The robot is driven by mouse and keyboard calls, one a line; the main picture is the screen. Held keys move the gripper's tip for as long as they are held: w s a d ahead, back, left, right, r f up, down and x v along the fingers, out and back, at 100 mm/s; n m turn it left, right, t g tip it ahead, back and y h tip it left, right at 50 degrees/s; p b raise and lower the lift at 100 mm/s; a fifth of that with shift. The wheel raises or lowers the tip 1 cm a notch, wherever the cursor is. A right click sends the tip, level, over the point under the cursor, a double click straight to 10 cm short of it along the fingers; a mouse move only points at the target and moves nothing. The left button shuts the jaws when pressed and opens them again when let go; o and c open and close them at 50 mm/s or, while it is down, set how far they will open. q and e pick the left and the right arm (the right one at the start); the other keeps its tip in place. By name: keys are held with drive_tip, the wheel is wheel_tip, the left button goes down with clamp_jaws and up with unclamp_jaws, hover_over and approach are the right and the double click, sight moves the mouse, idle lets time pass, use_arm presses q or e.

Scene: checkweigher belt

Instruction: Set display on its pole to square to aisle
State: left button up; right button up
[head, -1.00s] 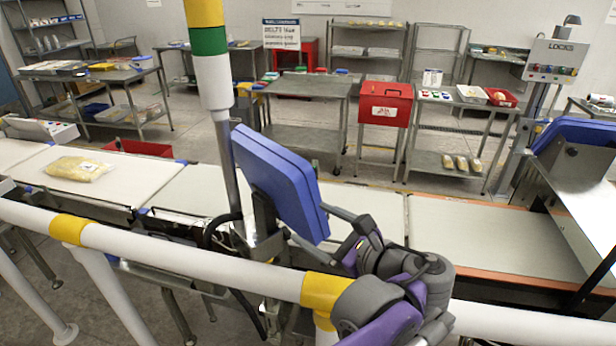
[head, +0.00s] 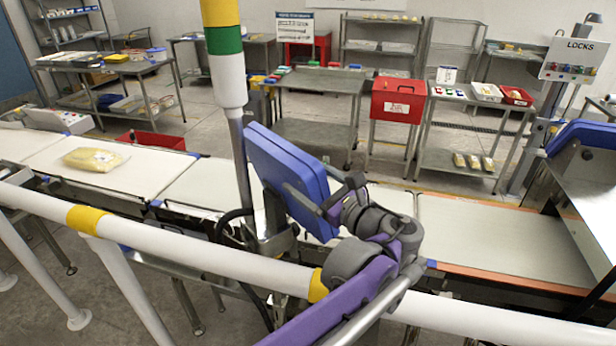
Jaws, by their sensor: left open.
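The display (head: 285,170) is a thick blue panel, tilted and turned at an angle to the belt, on a grey bracket (head: 274,220) beside the upright metal pole (head: 240,165). My left gripper (head: 327,198) is at the display's right edge with its fingers apart. One finger overlaps the panel's near face in the picture and the other is beyond the right edge. I cannot tell whether either finger touches the panel. The display's far face is hidden. My right gripper is not in view.
A white guard rail with yellow bands (head: 190,246) runs in front of the conveyor belt (head: 490,238). A yellow, green and white beacon (head: 226,60) stands above the pole. A yellow bag (head: 95,159) lies on the belt at left. Shelves and a red box (head: 398,100) stand behind.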

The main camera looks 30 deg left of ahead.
use_arm(q)
drive_tip(key=shift+a, duration=0.1)
clamp_jaws()
idle(0.5)
